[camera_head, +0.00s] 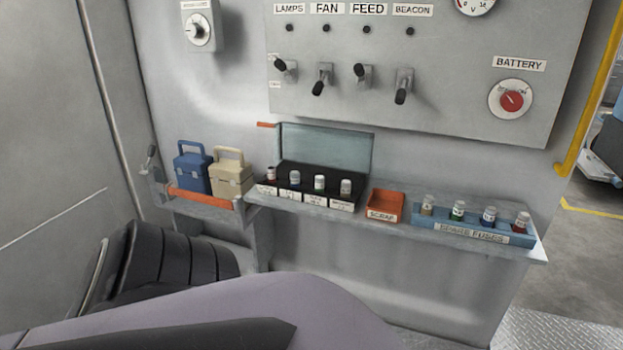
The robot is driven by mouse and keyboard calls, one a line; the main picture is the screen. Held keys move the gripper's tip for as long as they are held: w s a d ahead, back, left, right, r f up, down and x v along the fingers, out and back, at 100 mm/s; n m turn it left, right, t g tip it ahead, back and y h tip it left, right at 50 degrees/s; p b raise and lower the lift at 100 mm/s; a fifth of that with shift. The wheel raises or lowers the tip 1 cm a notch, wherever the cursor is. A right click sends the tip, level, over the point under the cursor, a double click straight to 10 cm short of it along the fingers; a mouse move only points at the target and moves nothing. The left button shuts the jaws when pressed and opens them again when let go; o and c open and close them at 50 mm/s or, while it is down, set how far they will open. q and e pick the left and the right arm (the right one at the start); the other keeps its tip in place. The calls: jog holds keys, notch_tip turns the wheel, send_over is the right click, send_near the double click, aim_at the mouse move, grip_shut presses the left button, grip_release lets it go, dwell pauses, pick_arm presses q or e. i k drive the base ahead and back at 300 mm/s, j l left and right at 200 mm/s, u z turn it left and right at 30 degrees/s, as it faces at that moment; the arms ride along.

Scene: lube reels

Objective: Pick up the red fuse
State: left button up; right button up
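A fuse with a red body and pale cap (521,223) stands upright at the right end of the blue spare fuses rack (470,236). Beside it in that rack, from left, are a tan fuse (428,205), a green fuse (458,210) and a blue fuse (489,216). Several more fuses stand in the open fuse box, and the leftmost one (271,174) looks dark red. Neither of my grippers shows. A smooth grey-purple shape, probably part of my arm, crosses the bottom of the view.
The shelf (400,231) also carries an orange scrap tray (384,206) and the fuse box with raised lid (325,147). Blue (192,168) and beige (231,175) cases sit left. The switch panel (450,100) overhangs behind. A dark ribbed seat-like thing (170,255) is lower left.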

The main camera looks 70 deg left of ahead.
aim_at(271, 174)
jog(key=u, duration=2.15)
jog(key=i+z, duration=0.1)
jog(key=i, duration=0.1)
